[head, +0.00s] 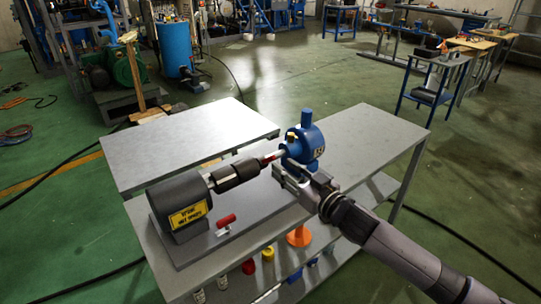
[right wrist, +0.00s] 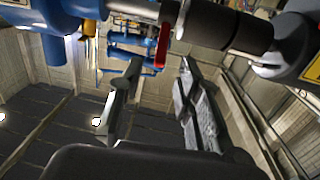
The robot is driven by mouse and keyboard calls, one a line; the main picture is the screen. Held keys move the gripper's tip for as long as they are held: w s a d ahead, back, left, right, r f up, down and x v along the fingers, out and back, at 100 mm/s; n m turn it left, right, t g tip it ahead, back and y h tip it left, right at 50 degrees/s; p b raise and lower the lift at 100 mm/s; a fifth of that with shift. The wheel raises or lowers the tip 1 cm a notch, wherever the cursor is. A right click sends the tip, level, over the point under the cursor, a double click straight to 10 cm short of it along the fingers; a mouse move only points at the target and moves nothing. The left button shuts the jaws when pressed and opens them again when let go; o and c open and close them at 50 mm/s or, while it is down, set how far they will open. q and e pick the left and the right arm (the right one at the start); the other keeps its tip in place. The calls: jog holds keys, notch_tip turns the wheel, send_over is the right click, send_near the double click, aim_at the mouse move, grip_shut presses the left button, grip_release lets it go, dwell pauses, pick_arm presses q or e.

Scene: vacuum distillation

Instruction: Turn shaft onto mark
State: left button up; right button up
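A shaft (head: 272,157) runs from a dark motor with a yellow label (head: 172,207) through a black coupling (head: 237,175) to a blue pump (head: 305,143). A red mark (head: 268,158) shows on the shaft. My right gripper (head: 283,172) is beside the shaft, at the pump end. In the right wrist view the two fingers of my right gripper (right wrist: 157,72) are apart with nothing between them. The shaft (right wrist: 190,20) crosses above the fingertips, and the red mark (right wrist: 162,46) shows between them. I cannot tell whether a finger touches the shaft. My left gripper is out of view.
The machine stands on a grey bench (head: 370,125). A red-handled part (head: 226,221) lies on its base plate near the motor. An empty grey table (head: 185,140) stands behind. An orange funnel (head: 299,237) and several small items sit on the lower shelf.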

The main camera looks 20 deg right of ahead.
jog(key=x, duration=0.7)
jog(key=shift+p, duration=0.3)
jog(key=shift+c, duration=0.2)
grip_shut()
jog(key=shift+f, duration=0.1)
